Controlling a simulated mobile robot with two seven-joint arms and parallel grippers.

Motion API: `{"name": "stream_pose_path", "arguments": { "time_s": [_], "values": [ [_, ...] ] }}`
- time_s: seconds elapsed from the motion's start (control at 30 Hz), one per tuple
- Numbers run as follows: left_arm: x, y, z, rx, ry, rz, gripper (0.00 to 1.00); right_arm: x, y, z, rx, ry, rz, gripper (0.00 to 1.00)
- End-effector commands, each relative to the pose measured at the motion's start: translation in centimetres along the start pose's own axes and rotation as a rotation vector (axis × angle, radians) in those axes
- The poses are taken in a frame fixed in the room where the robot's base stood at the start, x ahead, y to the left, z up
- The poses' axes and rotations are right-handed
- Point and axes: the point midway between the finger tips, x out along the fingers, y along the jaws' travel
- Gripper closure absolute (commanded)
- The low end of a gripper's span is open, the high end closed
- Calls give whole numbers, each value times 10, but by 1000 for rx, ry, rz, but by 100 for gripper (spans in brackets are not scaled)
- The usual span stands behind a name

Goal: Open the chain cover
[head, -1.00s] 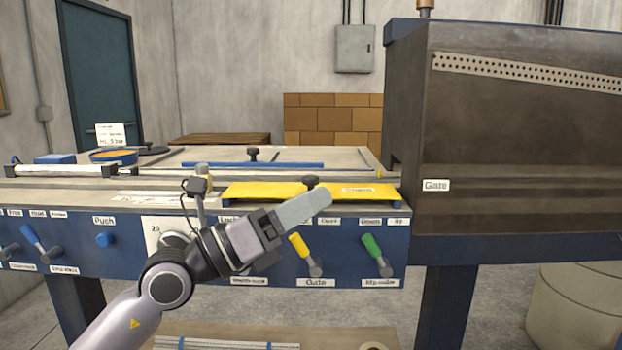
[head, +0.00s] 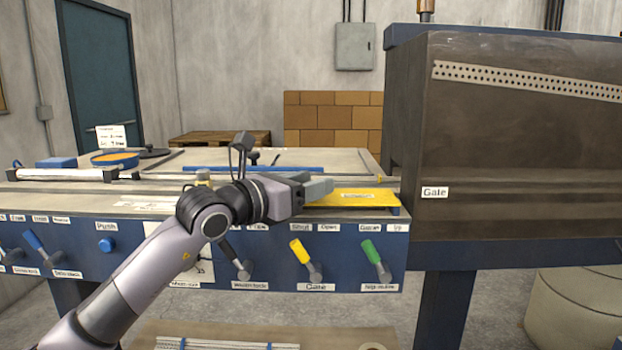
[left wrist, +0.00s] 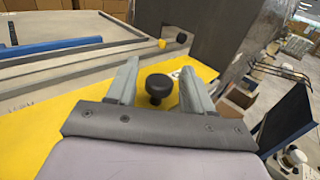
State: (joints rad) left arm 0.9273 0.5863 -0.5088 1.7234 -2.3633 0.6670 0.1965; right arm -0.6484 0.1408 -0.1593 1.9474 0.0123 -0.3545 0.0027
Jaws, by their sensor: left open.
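The chain cover is a flat yellow plate (head: 352,199) on top of the blue machine, near its front edge. In the head view my left arm hides much of it. A black round knob (left wrist: 158,86) stands up from the yellow plate in the left wrist view. My left gripper (head: 328,188) is over the plate, with its fingers pointing right in the head view. In the left wrist view the open fingers (left wrist: 155,88) are on either side of the knob, apart from it. The right gripper is not in view.
A large dark housing labelled Gate (head: 500,140) stands to the right of the cover. A blue bar (head: 215,169) lies behind it. The front panel carries a yellow lever (head: 303,255) and a green lever (head: 374,256) below the cover.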

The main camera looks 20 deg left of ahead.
Motion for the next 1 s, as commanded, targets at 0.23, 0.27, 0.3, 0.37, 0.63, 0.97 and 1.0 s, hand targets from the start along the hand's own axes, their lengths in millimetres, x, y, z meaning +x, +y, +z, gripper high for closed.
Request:
{"name": "stream_pose_path", "arguments": {
  "time_s": [0.23,0.27,0.3,0.37,0.63,0.97,1.0],
  "values": [
    [6,0,0,2,0,-1,48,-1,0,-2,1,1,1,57],
    [6,0,-1,2,0,-1,48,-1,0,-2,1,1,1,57],
    [6,0,-1,1,0,-1,48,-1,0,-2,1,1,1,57],
    [6,-1,-1,1,0,-1,48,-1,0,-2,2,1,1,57],
    [6,-1,0,1,0,-1,100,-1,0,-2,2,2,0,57],
    [0,-3,8,-44,46,-1,100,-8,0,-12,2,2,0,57],
    [-2,-4,10,-58,61,-1,100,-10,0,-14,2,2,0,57]
  ]
}}
